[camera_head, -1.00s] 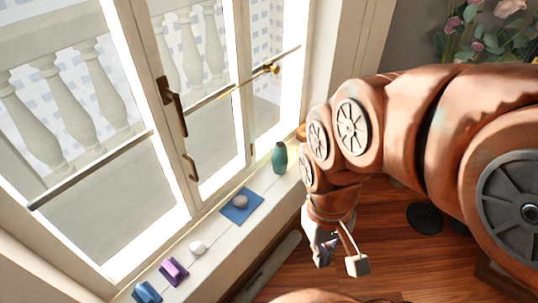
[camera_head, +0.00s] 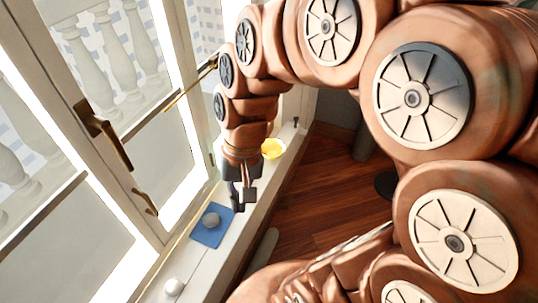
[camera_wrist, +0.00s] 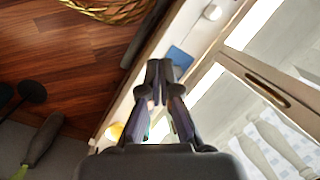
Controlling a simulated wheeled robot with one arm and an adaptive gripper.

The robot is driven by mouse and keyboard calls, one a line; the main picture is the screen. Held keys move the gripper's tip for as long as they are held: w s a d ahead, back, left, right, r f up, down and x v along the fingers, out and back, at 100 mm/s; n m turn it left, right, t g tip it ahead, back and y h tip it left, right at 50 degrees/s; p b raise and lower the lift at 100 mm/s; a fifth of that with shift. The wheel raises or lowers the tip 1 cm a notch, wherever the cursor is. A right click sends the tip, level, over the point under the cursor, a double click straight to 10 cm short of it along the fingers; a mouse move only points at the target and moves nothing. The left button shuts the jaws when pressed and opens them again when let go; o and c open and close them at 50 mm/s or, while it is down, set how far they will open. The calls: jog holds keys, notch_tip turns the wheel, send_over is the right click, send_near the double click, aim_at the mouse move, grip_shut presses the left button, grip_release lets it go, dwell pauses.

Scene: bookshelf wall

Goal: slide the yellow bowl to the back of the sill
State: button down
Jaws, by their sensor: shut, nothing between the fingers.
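The yellow bowl (camera_head: 273,148) sits on the white window sill (camera_head: 262,208), just right of my forearm in the head view, which may cover part of it. A piece of the bowl also shows at the lower left of the wrist view (camera_wrist: 115,131). My gripper (camera_head: 243,203) is shut and empty. It points down over the sill, between the bowl and a blue mat, apart from the bowl. Its closed fingertips show in the wrist view (camera_wrist: 159,72). How high they are above the sill is hard to tell.
The blue mat (camera_head: 203,238) holds a grey stone (camera_head: 211,220); a white lump (camera_head: 174,287) lies nearer. The window frame with a dark handle (camera_head: 103,133) borders the sill. A wicker basket (camera_wrist: 112,10) stands on the wooden floor. A small dark item (camera_head: 295,122) is beyond the bowl.

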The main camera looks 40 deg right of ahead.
jog(key=w+d+f+m+t+y+b, duration=0.1)
jog(key=w+d+f+m+b, duration=0.15)
jog(key=w, duration=0.35)
jog(key=w+d+f+m+t+y+b, duration=0.1)
jog(key=w+f+m+y+b, duration=0.1)
jog(key=w+f+m, duration=0.3)
jog(key=m+t+h+b, duration=0.1)
jog(key=m+t+b, duration=0.7)
jog(key=m, duration=1)
send_near(271, 152)
jog(key=shift+g, duration=0.6)
jog(key=w+a+f, duration=0.1)
jog(key=w+a+f+b, duration=0.1)
jog(key=w+a, duration=0.1)
jog(key=w+a+f, duration=0.1)
jog(key=w+a, duration=0.1)
jog(key=shift+f+b, duration=0.35)
jog(key=shift+b, duration=0.05)
